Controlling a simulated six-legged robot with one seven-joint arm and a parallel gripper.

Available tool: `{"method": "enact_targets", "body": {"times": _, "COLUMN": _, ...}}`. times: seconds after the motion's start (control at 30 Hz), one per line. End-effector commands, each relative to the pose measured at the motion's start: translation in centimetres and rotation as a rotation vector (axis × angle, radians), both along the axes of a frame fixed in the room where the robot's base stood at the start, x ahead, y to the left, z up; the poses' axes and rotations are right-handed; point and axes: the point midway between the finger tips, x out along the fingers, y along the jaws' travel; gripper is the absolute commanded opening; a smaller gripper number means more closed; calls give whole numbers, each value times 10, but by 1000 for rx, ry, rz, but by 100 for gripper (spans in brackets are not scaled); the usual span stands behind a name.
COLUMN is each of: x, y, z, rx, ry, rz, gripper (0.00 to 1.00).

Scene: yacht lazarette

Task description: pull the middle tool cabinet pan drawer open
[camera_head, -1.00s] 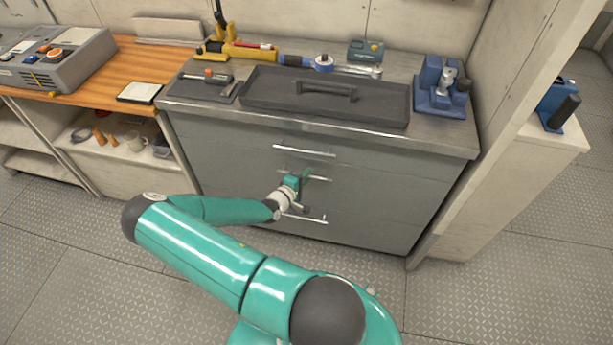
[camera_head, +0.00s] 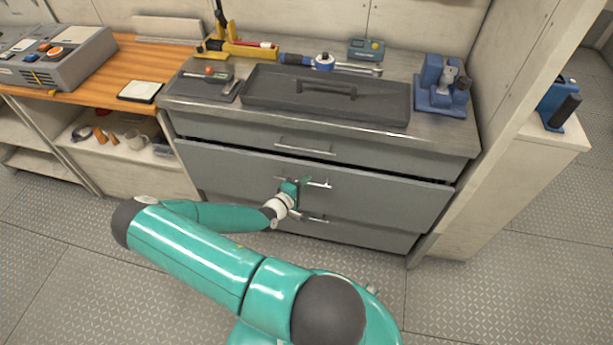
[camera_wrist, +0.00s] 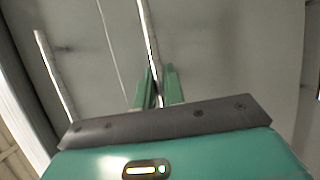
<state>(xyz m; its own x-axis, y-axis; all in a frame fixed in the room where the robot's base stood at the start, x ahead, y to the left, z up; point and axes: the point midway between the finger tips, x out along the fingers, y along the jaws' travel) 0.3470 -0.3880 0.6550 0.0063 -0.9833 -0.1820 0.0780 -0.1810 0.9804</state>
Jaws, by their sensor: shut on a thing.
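The grey tool cabinet has three stacked drawers with bar handles. The middle drawer (camera_head: 390,200) stands out a little from the cabinet front, with a dark gap along its top edge. My gripper (camera_head: 303,190) is shut on the middle drawer's handle (camera_head: 319,184). In the wrist view my two green fingers (camera_wrist: 159,88) sit on either side of the bar handle (camera_wrist: 149,45). The top drawer (camera_head: 225,132) and the bottom drawer (camera_head: 350,234) are flush. The inside of the middle drawer is hidden.
The cabinet top holds a black tray-like lid (camera_head: 270,98), a blue vise-like tool (camera_head: 441,88) and several other tools. A wooden bench (camera_head: 125,70) with an open shelf stands at left. A pale panel (camera_head: 490,120) borders the right. The floor in front is clear apart from my body.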

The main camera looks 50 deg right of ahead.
Motion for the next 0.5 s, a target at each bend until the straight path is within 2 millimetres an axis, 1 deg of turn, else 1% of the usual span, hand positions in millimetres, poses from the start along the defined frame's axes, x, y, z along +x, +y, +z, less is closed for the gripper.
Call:
{"method": "enact_targets", "body": {"times": 0.03, "x": -3, "y": 11, "z": 0, "rx": -1, "ry": 0, "rz": 4, "gripper": 0}}
{"method": "enact_targets", "body": {"times": 0.17, "x": -15, "y": 40, "z": 1, "rx": 0, "ry": 0, "rz": 4, "gripper": 0}}
{"method": "enact_targets", "body": {"times": 0.5, "x": -52, "y": 127, "z": 1, "rx": -1, "ry": 0, "rz": 6, "gripper": 0}}
